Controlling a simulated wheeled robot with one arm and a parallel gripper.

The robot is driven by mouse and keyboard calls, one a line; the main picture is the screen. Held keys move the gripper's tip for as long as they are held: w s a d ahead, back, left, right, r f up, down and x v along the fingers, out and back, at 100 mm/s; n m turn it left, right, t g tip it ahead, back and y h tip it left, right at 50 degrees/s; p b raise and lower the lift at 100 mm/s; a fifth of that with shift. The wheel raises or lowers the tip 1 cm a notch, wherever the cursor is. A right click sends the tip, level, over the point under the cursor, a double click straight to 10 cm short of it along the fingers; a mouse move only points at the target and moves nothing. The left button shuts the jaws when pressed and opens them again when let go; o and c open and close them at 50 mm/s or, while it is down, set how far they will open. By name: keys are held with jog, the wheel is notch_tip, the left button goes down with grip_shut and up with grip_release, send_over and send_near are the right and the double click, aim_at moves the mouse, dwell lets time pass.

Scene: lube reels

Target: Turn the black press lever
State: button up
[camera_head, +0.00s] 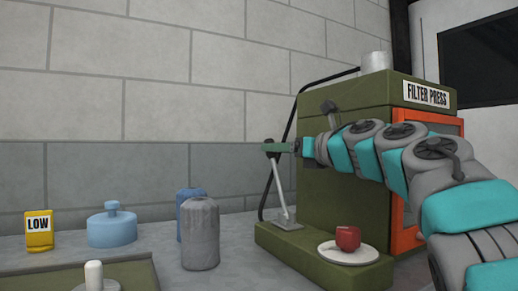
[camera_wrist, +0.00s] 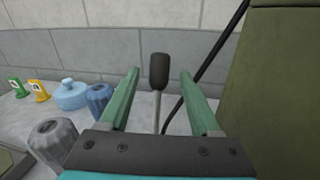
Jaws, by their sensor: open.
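The press lever is a thin metal rod (camera_head: 279,190) rising at a tilt from a base plate on the green filter press (camera_head: 330,205). In the wrist view its black handle (camera_wrist: 159,72) stands upright between the two green fingers of my gripper (camera_wrist: 160,75). The fingers are open, with a visible gap on each side of the handle. In the head view my gripper (camera_head: 278,147) reaches in from the right at the lever's top and largely hides the handle.
A red object (camera_head: 348,238) sits on a white plate (camera_head: 347,254) on the press base. A grey canister (camera_head: 201,235), a blue canister (camera_head: 187,206), a blue lidded pot (camera_head: 112,228) and a yellow LOW tag (camera_head: 39,230) stand left. A black hose (camera_head: 288,140) runs behind the lever.

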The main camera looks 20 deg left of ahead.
jog(key=p+x, duration=0.2)
jog(key=x, duration=0.4)
jog(key=shift+w+a, duration=0.15)
jog(key=shift+a, duration=0.2)
grip_shut()
dwell(0.3)
dwell(0.8)
